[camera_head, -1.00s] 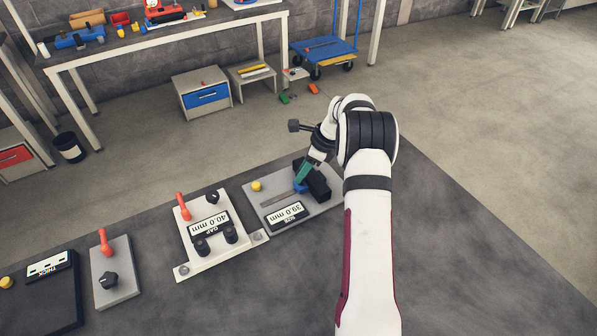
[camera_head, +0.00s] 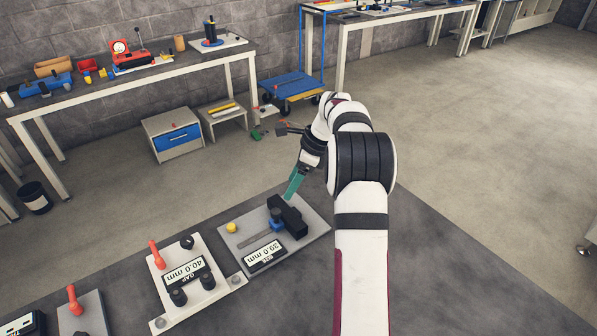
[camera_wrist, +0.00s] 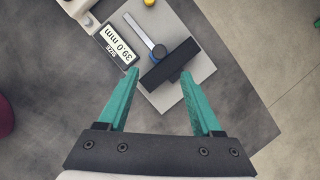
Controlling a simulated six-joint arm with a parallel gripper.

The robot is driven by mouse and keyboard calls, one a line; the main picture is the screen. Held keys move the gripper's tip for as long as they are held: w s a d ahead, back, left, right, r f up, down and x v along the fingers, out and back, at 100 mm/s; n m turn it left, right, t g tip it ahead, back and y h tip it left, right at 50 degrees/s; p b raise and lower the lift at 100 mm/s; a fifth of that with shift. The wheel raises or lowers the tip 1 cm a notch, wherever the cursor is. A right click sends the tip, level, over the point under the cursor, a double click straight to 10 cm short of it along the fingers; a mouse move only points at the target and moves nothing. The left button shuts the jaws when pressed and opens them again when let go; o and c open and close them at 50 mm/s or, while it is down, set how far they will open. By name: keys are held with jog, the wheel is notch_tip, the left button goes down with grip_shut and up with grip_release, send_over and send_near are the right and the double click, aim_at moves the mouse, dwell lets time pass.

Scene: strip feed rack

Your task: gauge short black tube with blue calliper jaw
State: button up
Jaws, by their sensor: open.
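The blue calliper jaw (camera_head: 277,226) sits on a metal rail beside a long black block (camera_head: 289,214) on a grey plate (camera_head: 312,229). In the wrist view the blue jaw (camera_wrist: 154,58) lies against or very near the black block (camera_wrist: 172,66). A small black round piece (camera_head: 275,213) shows at the jaw; I cannot tell whether it is a knob or the short black tube. The plate's display (camera_head: 266,255) reads 39.0 mm. My gripper (camera_wrist: 159,72) is open, with nothing between its teal fingers. It is above the plate, behind the block in the head view.
A white gauge (camera_head: 187,278) reading 40.0 mm, with black knobs and a red lever, stands left of the plate. A yellow button (camera_head: 232,228) is on the plate's left. The grey bench (camera_head: 450,270) is clear to the right. A table (camera_head: 150,75) with several parts stands behind.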

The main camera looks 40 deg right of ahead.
jog(key=v, duration=0.4)
jog(key=shift+s+d+r, duration=0.1)
jog(key=shift+d+r, duration=0.05)
jog(key=shift+r, duration=0.15)
dwell(0.5)
jog(key=s+a+r+n+g, duration=0.1)
jog(key=s+a+r+n, duration=0.2)
jog(key=s+a+n, duration=0.6)
jog(key=s+a+r+n+g, duration=0.1)
jog(key=s+a+r+n, duration=0.3)
jog(key=a, duration=0.9)
jog(key=s+a+f+n, duration=0.2)
jog(key=s+n, duration=0.1)
jog(key=s, duration=0.3)
jog(key=s+a+f+n+g+h, duration=0.1)
jog(key=s+a+f+n, duration=0.1)
jog(key=s, duration=0.4)
jog(key=s+a+f+n, duration=0.2)
jog(key=s+a+n, duration=0.1)
jog(key=s, duration=0.4)
jog(key=shift+n, duration=0.3)
jog(key=shift+a, duration=0.15)
